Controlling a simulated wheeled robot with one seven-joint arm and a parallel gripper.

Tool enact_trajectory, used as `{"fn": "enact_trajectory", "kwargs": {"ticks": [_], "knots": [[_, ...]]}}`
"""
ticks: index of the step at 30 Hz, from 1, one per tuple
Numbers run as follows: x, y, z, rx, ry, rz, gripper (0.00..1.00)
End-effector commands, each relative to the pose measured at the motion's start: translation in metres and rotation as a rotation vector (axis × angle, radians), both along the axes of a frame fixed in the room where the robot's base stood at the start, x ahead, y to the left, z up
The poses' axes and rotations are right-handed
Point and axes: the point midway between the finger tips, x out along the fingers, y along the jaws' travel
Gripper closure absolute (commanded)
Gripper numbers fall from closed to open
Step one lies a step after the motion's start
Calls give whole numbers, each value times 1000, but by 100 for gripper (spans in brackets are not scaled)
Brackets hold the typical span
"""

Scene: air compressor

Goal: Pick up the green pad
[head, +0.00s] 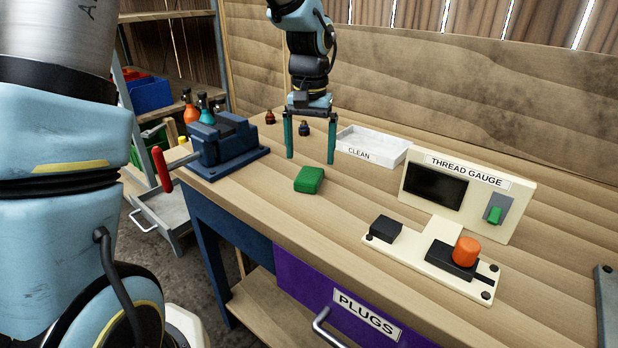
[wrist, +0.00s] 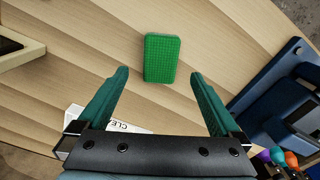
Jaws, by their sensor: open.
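The green pad (head: 309,180) is a small block with rounded corners lying flat on the wooden workbench (head: 240,200), near its front edge. In the wrist view the green pad (wrist: 161,58) shows a fine grid on its top and lies beyond the fingertips, roughly centred between them. My gripper (head: 310,160) is open and empty, its two teal fingers pointing down behind the pad in the head view. In the wrist view my gripper (wrist: 160,72) has its fingers wide apart, wider than the pad's short side. The fingers do not touch the pad.
A blue vise (head: 222,140) with a red handle stands left of the pad. The thread gauge (head: 455,195) with an orange knob stands right. Bare bench surrounds the pad.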

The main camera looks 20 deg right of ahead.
Motion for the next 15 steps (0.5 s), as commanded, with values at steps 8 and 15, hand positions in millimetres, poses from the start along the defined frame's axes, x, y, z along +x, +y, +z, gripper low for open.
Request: {"fn": "enact_trajectory", "kwargs": {"ticks": [8, 15], "knots": [[-1, 2, -36, 3, 4, 0, 0], [-1, 2, -51, 1, -1, 1, 0]]}}
